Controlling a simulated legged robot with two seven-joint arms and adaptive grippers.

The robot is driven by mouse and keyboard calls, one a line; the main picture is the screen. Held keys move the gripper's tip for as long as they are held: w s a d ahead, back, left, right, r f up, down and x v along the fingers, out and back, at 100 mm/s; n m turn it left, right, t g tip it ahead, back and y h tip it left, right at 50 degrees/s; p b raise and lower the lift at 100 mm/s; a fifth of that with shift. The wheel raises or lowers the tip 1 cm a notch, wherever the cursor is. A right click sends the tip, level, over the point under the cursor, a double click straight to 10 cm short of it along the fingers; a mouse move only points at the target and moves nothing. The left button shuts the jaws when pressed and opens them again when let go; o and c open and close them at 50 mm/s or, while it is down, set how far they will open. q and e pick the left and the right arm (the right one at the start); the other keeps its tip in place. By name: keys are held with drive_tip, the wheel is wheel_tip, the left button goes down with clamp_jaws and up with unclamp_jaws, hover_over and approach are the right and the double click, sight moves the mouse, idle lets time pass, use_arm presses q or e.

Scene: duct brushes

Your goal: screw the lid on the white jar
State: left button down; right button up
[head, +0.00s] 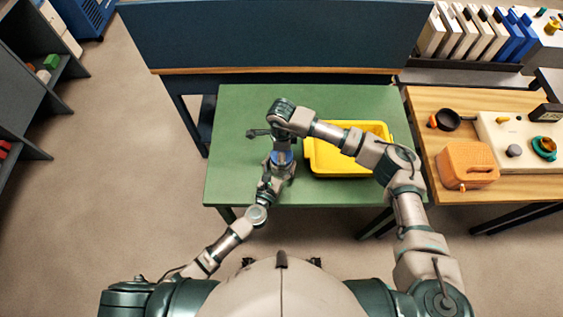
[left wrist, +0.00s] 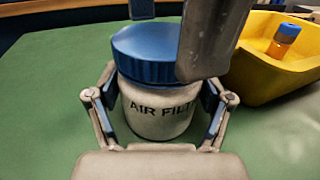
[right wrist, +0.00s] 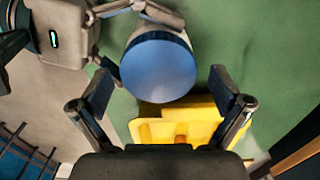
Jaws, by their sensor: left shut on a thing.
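The white jar (left wrist: 158,112), marked "AIR FILT…", stands upright on the green table. My left gripper (left wrist: 158,108) is shut around its body from both sides. The blue lid (left wrist: 150,52) sits on top of the jar; I cannot tell how tightly. In the head view the lid (head: 281,158) shows just below my right wrist. My right gripper (right wrist: 160,76) is open above the jar, fingers spread to either side of the lid (right wrist: 158,68), with no clear contact. One of its fingers hides part of the lid in the left wrist view.
A yellow bin (head: 313,168) stands right of the jar, with an orange, blue-capped bottle (left wrist: 283,41) in it. A wooden bench (head: 480,97) with an orange case (head: 467,163) is further right. The green table (head: 230,150) is clear on the left.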

wheel_tip(320, 180, up, 12)
idle(0.6)
use_arm(q)
unclamp_jaws()
drive_tip(key=v, duration=1.2)
drive_tip(key=shift+f, duration=0.1)
use_arm(e)
drive_tip(key=shift+w, duration=0.1)
